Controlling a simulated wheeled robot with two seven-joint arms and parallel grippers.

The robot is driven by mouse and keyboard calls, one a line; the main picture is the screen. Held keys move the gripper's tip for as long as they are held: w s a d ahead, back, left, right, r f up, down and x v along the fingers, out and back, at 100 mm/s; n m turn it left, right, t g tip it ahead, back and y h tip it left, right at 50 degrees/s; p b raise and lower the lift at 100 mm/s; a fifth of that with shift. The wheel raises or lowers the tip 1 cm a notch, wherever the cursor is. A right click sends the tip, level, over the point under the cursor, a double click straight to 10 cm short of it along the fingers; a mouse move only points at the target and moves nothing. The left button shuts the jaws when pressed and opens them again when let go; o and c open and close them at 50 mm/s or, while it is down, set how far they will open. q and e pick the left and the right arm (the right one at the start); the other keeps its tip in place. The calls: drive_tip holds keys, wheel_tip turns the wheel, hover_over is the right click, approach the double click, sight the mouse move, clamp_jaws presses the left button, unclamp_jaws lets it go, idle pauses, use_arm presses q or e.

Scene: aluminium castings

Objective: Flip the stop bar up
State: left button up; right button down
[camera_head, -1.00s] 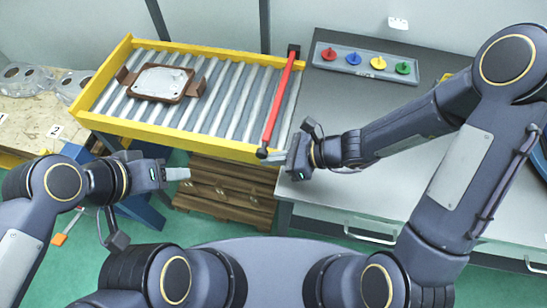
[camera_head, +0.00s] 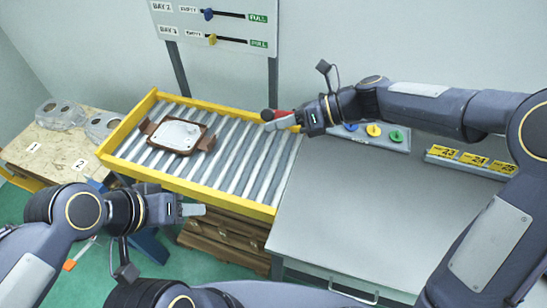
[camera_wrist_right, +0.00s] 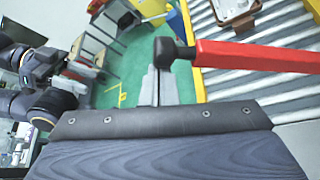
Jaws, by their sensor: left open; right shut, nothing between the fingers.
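The stop bar (camera_head: 285,113) is red with a black end knob. In the head view it is raised off the rollers near the far right corner of the conveyor and looks foreshortened; its pivot is hidden behind my right gripper. In the right wrist view the bar (camera_wrist_right: 255,56) runs right from its black knob. My right gripper (camera_head: 272,124) is shut and empty, at the knob end of the bar. Its fingertips (camera_wrist_right: 158,72) lie just under the knob; I cannot tell whether they touch. My left gripper (camera_head: 201,209) is open and empty, in front of the conveyor's near yellow rail.
The roller conveyor (camera_head: 245,160) carries a brown fixture (camera_head: 153,142) with a pale casting (camera_head: 178,134). A grey table (camera_head: 375,205) stands to the right, with a tray of coloured pegs (camera_head: 366,138) partly behind my right arm. A sign board (camera_head: 225,42) stands behind.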

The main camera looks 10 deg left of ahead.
drive_tip(key=w+d+r+m, duration=0.1)
drive_tip(key=w+r, duration=0.4)
drive_tip(key=w, duration=0.3)
drive_tip(key=w+d+r+g, duration=0.1)
drive_tip(key=w+d+r, duration=0.1)
drive_tip(key=w+r, duration=0.4)
drive_tip(key=shift+w+r+m+y, duration=0.3)
drive_tip(key=shift+w+m, duration=0.1)
drive_tip(key=shift+w, duration=0.45)
drive_tip(key=shift+d, duration=0.15)
